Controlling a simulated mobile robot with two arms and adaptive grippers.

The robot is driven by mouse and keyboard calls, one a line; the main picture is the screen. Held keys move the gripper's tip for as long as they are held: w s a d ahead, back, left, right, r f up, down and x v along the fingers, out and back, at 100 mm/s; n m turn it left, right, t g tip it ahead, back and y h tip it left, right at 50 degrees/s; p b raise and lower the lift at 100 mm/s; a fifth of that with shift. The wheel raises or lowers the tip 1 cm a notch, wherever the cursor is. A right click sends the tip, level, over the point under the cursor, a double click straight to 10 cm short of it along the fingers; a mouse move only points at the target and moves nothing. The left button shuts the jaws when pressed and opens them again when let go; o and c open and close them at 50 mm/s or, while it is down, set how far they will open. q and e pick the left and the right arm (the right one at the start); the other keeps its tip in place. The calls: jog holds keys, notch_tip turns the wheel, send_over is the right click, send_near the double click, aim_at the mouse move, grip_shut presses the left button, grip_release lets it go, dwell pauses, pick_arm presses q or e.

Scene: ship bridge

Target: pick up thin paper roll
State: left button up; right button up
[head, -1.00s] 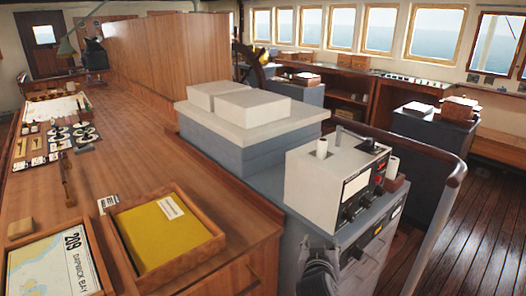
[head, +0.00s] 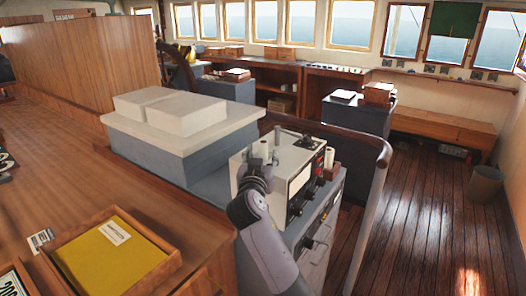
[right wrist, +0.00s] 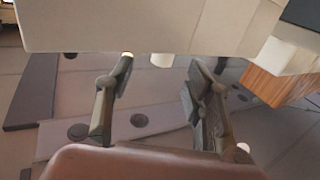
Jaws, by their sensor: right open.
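Two white paper rolls show in the head view. One roll (head: 264,149) stands upright on top of the grey-white instrument box (head: 294,164); the other roll (head: 329,157) stands in a small brown wooden holder at the box's right side. I cannot tell for sure which is the thin one. My right gripper (head: 262,163) is at the near left top of the box, close to the first roll and partly overlapping it. In the right wrist view, my gripper (right wrist: 160,66) is open, with a white roll end (right wrist: 162,60) showing between its fingertips. My left gripper is out of view.
The wooden holder (right wrist: 265,85) shows at the right in the wrist view. A curved handrail (head: 372,190) runs right of the console. White boxes (head: 170,105) sit on a cabinet behind. A yellow-lined tray (head: 110,250) lies on the wooden counter at left.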

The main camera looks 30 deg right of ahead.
aim_at(263, 144)
jog(key=shift+x, duration=0.85)
jog(key=p+x, duration=0.1)
jog(key=x, duration=0.1)
jog(key=r+p+x, duration=0.1)
jog(key=p+x, duration=0.1)
jog(key=shift+w, duration=0.3)
jog(key=shift+w+d+f, duration=0.2)
jog(key=shift+w+d, duration=0.15)
jog(key=shift+w, duration=0.05)
jog(key=shift+c, duration=0.4)
grip_shut()
